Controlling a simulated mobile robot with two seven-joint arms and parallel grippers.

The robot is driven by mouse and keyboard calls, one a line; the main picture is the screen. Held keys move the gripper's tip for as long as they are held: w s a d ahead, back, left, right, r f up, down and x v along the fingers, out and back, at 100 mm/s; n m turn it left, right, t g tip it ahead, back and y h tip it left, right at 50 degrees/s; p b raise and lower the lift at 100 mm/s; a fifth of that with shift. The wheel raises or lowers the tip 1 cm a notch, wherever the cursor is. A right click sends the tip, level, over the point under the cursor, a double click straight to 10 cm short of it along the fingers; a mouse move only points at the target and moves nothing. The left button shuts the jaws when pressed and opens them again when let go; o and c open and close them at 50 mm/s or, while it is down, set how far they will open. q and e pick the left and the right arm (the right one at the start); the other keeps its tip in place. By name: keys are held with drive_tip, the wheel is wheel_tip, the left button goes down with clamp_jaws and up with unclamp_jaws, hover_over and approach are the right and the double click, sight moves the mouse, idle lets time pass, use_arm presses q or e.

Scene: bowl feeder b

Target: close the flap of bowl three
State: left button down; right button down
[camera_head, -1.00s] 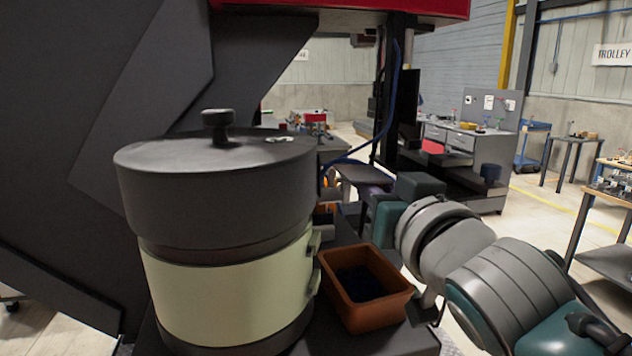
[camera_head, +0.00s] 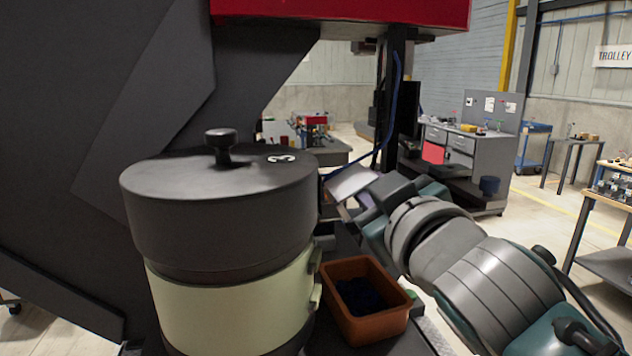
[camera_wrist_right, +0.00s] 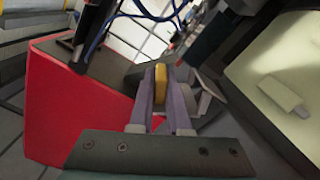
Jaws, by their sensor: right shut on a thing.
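Bowl three (camera_head: 225,290) stands at the left in the head view, a cream drum with a black lid (camera_head: 220,190) marked 3 and a black knob on top. My right arm reaches in from the right behind it, and its fingers are not clear there. In the right wrist view my right gripper (camera_wrist_right: 160,90) is shut on a small yellow piece (camera_wrist_right: 161,72). I cannot tell whether this piece belongs to the flap, or how far the flap is open. A cream wall (camera_wrist_right: 262,85) with a small tab shows at the right there. My left gripper is out of view.
An orange-brown bin (camera_head: 365,325) with dark contents sits right of the bowl, close below my right arm. A large dark panel (camera_head: 90,90) rises behind the bowl on the left. In the wrist view a red block (camera_wrist_right: 70,105) lies left of the gripper.

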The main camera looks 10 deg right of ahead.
sight(332, 190)
drive_tip(key=n, duration=0.2)
drive_tip(key=a+r+n, duration=0.1)
drive_tip(key=shift+n, duration=0.4)
drive_tip(key=n, duration=0.1)
drive_tip(key=a+n, duration=0.1)
drive_tip(key=shift+r+n+p, duration=0.2)
drive_tip(key=shift+n+p, duration=0.15)
drive_tip(key=shift+n, duration=0.05)
drive_tip(key=n, duration=0.1)
drive_tip(key=a+n, duration=0.1)
drive_tip(key=n, duration=0.1)
drive_tip(key=shift+a, duration=0.1)
drive_tip(key=shift+a+n, duration=0.25)
drive_tip(key=shift+n, duration=0.4)
drive_tip(key=shift+a+n, duration=0.2)
drive_tip(key=shift+n, duration=0.45)
drive_tip(key=c, duration=0.9)
unclamp_jaws()
